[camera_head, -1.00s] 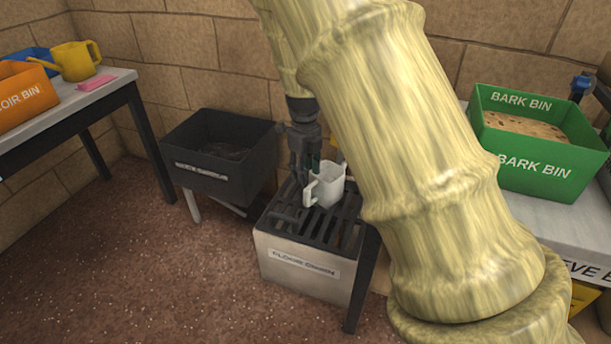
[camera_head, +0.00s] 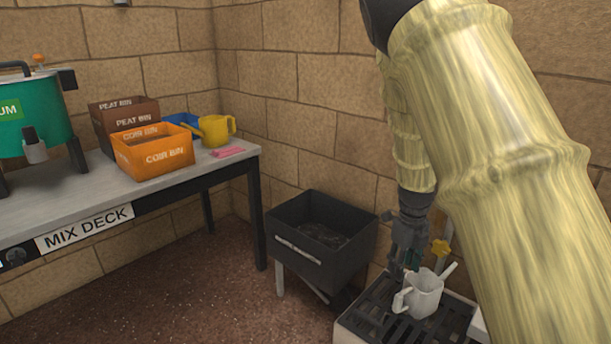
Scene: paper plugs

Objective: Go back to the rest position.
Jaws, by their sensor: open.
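My gripper (camera_head: 402,268) is dark grey and points down over the drain. Its jaws are open and sit just above and left of the handle of a white jug (camera_head: 426,294). Whether a fingertip touches the jug cannot be told.
A black bin (camera_head: 318,262) on legs stands left of the drain. The mix deck (camera_head: 100,205) at left holds a green drum (camera_head: 40,122), an orange coir bin (camera_head: 152,150), a brown peat bin (camera_head: 125,112), a yellow watering can (camera_head: 214,131) and a pink block (camera_head: 229,152). Open floor lies between.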

